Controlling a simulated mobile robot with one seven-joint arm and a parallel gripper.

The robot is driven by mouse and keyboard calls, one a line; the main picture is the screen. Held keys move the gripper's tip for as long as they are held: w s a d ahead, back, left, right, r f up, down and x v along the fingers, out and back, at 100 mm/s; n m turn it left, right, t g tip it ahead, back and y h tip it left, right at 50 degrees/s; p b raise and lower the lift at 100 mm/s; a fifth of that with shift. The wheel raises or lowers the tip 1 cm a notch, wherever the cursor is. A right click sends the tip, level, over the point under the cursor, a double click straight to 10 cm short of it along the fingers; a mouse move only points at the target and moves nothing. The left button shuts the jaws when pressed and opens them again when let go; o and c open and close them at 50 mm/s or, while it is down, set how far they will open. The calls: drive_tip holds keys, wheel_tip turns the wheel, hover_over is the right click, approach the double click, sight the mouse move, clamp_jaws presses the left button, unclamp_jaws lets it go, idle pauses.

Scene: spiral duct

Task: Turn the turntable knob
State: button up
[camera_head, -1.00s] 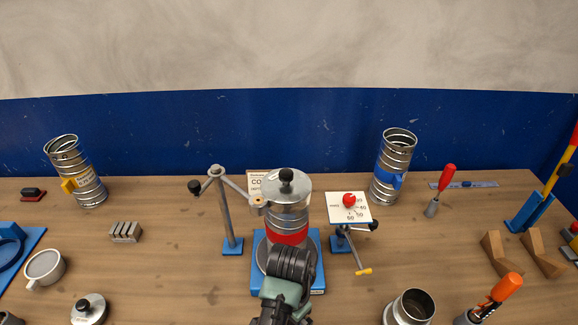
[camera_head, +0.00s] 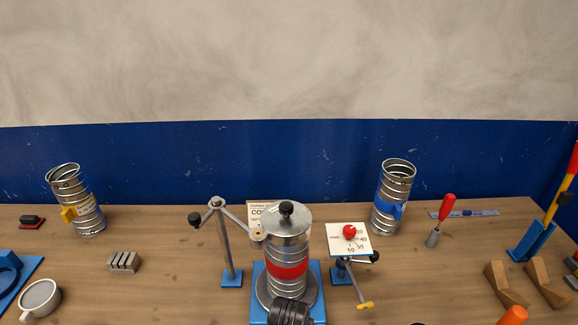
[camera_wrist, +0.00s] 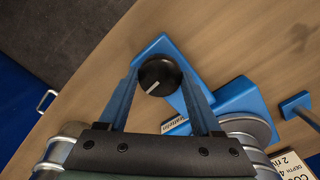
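The turntable (camera_head: 259,279) has a blue base and a grey disc, with a ribbed metal duct (camera_head: 288,248) with a red band standing upright on it. In the wrist view the turntable's blue base (camera_wrist: 235,97) shows beside a round black knob (camera_wrist: 159,76) with a white pointer line. My gripper (camera_wrist: 160,80) has its two fingers apart, one on each side of this knob. I cannot tell whether they touch it. In the head view the knob and fingers are hidden or out of frame; only my dark wrist shows before the turntable.
A post with a jointed arm (camera_head: 225,240) stands left of the duct, its arm reaching toward it. A white dial plate with a red knob (camera_head: 350,232) stands on the right. Two other ducts stand at the back left (camera_head: 76,199) and back right (camera_head: 393,197).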

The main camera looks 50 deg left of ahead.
drive_tip(key=c, duration=0.5)
drive_tip(key=shift+c, duration=0.2)
drive_tip(key=shift+r+n, duration=0.1)
drive_tip(key=shift+n, duration=0.4)
drive_tip(key=shift+n+p, duration=0.6)
drive_tip(key=shift+n, duration=0.4)
drive_tip(key=n+p, duration=0.1)
drive_tip(key=n, duration=0.2)
drive_tip(key=shift+n, duration=0.3)
drive_tip(key=n+p, duration=0.1)
drive_tip(key=n, duration=0.5)
drive_tip(key=n+p, duration=0.1)
drive_tip(key=n, duration=0.5)
drive_tip(key=shift+n, duration=0.3)
